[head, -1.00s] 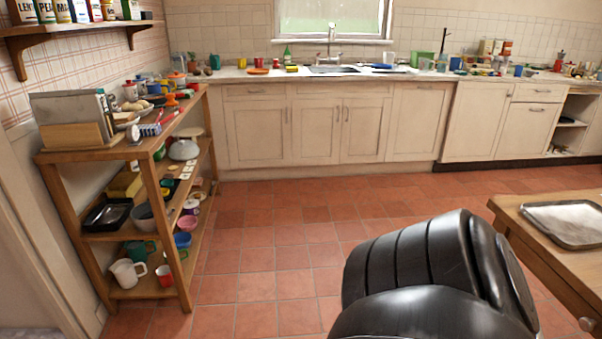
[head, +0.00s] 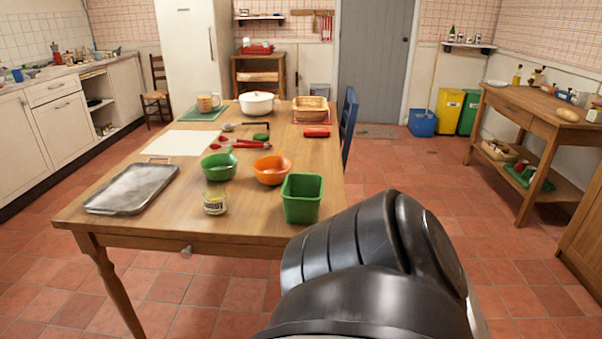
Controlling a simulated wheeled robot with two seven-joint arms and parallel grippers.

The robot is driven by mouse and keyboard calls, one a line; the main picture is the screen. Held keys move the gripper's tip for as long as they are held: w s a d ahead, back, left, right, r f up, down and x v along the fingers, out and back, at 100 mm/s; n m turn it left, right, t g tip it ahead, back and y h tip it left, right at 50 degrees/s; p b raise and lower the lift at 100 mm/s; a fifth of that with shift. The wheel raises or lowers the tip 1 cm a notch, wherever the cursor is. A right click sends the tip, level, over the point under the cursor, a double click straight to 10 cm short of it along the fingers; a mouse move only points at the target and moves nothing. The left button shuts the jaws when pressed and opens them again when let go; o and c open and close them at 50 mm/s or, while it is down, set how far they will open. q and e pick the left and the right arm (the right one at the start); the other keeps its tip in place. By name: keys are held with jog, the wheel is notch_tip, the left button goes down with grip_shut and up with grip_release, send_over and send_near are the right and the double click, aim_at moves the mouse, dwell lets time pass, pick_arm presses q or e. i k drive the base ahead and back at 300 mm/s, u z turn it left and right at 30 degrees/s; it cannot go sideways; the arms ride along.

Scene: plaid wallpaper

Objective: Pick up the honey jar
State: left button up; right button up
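A small jar with a pale yellow label (head: 215,202), which looks like the honey jar, stands upright near the front edge of the wooden table (head: 130,215). Its label print is too small to read surely. It stands left of a green square tub and in front of a green bowl. A black segment of my own arm fills the lower middle of the head view, right of the jar and apart from it. Neither of my grippers shows.
On the table are a metal tray (head: 132,188), a green bowl (head: 217,168), an orange bowl (head: 270,172), the green tub (head: 302,199), a white pot (head: 257,103) and a wooden basket (head: 310,108). A blue chair (head: 348,127) stands at its right. Red tiled floor is open around it.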

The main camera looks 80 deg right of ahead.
aim_at(215, 199)
jog(key=z, duration=1.5)
jog(key=i, duration=0.35)
